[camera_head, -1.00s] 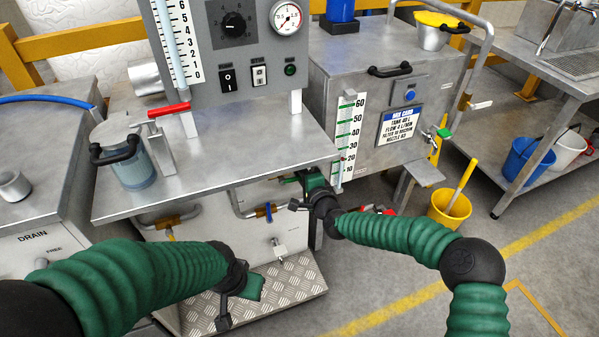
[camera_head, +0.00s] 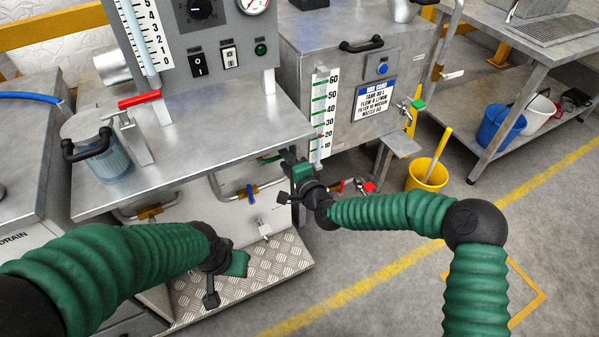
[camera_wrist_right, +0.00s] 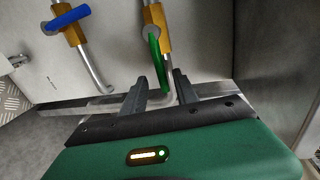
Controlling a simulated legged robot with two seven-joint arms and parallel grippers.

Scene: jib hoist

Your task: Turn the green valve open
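In the right wrist view the green valve shows as a green lever handle (camera_wrist_right: 154,50) on a brass body, on a pipe against the grey panel. My right gripper (camera_wrist_right: 159,78) is open, its two dark fingers apart. The handle's lower end appears between the fingertips, with no clear contact. In the head view my right gripper (camera_head: 288,162) is under the bench's right front corner. A small green piece (camera_head: 268,158) beside it may be this handle, mostly hidden. My left gripper (camera_head: 216,268) hangs low before the bench; its finger opening is unclear.
A blue-handled valve (camera_head: 250,193) is left of my right gripper. The steel bench top (camera_head: 215,125) overhangs the pipes. A red handle (camera_head: 369,187) and another green handle (camera_head: 418,104) are to the right. A yellow bucket (camera_head: 427,176) stands on clear floor.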

